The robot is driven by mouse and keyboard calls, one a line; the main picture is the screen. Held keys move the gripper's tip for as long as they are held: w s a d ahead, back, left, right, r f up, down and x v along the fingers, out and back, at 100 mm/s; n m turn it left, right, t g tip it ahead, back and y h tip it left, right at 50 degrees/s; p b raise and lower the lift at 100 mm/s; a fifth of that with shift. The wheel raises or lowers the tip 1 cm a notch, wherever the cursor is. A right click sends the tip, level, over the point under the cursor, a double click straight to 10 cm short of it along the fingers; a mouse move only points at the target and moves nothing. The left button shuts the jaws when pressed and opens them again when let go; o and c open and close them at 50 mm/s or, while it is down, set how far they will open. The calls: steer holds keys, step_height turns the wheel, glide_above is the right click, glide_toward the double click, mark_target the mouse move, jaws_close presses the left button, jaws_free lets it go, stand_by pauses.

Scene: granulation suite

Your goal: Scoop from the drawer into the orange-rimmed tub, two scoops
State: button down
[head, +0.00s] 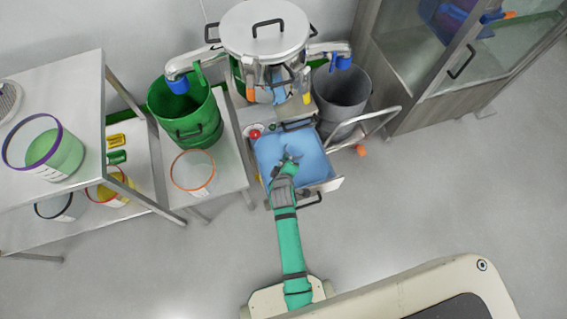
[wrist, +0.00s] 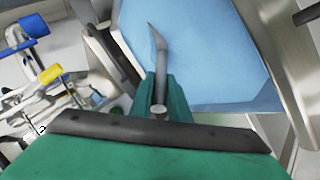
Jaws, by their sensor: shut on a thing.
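The open drawer (head: 325,187) sits below the steel vessel, with blue material or lining (head: 318,163) inside; its metal wall (wrist: 283,45) shows in the wrist view. My gripper (head: 286,167) is over the drawer, shut on a slim grey tool, seemingly the scoop (wrist: 159,50). The scoop points into the drawer over the blue surface; its bowl is seen edge-on, so I cannot tell whether it holds anything. The orange-rimmed tub (head: 193,188) stands on the small steel table left of the drawer. It looks pale inside, with no clear contents.
A green bin (head: 190,130) stands behind the tub and a grey bin (head: 343,92) right of the vessel (head: 265,32). A purple-rimmed tub (head: 50,150) is on the left table, with more tubs below. A glass-fronted cabinet (head: 440,60) stands at right. The floor in front is clear.

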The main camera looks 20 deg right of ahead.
mark_target(281, 163)
steer(key=shift+s+a+r, duration=0.1)
steer(key=shift+a+r, duration=0.05)
steer(key=shift+r, duration=0.4)
steer(key=shift+s+a+r, duration=0.1)
steer(key=shift+a+r, duration=0.05)
steer(key=shift+r, duration=0.35)
steer(key=shift+s+a+r+t+h, duration=0.1)
steer(key=shift+s+a+r+t, duration=0.05)
steer(key=shift+r, duration=0.45)
steer(key=shift+s+a+r+t+h, duration=0.1)
steer(key=shift+s+a+r+t, duration=0.1)
steer(key=shift+r, duration=0.45)
steer(key=shift+s+a+r+t+h, duration=0.1)
steer(key=shift+s+a+r+t, duration=0.05)
steer(key=shift+r, duration=0.45)
steer(key=shift+s+a+r+n+t+h, duration=0.2)
steer(key=shift+s+a+r+t+h, duration=0.2)
steer(key=shift+r, duration=0.15)
steer(key=shift+s+a+r+n+t+h, duration=0.2)
steer(key=shift+s+a+r+t+h, duration=0.1)
steer(key=shift+r+t, duration=0.15)
